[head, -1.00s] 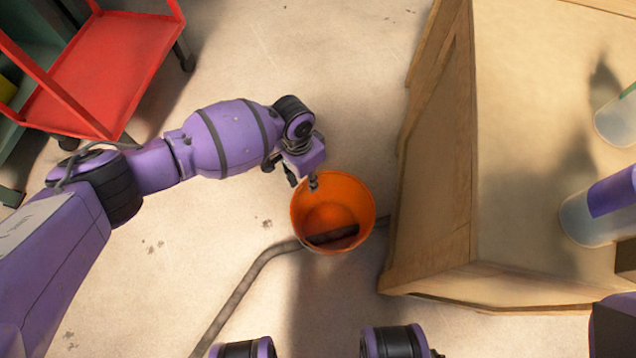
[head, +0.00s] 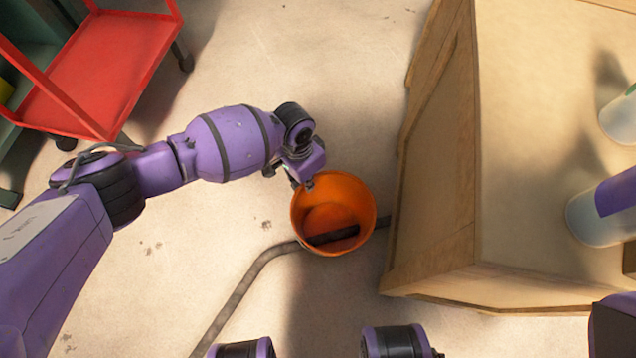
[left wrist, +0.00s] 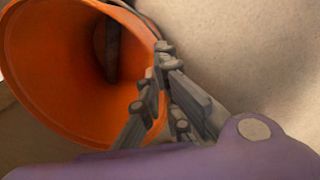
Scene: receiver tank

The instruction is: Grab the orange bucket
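The orange bucket (head: 355,195) stands on the floor in the head view, its mouth facing up. Its inside fills the left of the left wrist view (left wrist: 50,75). My left gripper (head: 307,182) is at the bucket's upper-left rim. In the left wrist view its fingertips (left wrist: 158,72) come close together at the rim, one on the inner side and one outside. They appear shut on the rim, though the contact is partly hidden. My right gripper is not in view.
A dark hose (head: 245,285) runs along the floor to the bucket, and a dark bar shows inside its mouth. A wooden cabinet (head: 435,180) stands close on the right, with clear containers (head: 600,215) on top. A red cart (head: 105,75) is at upper left.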

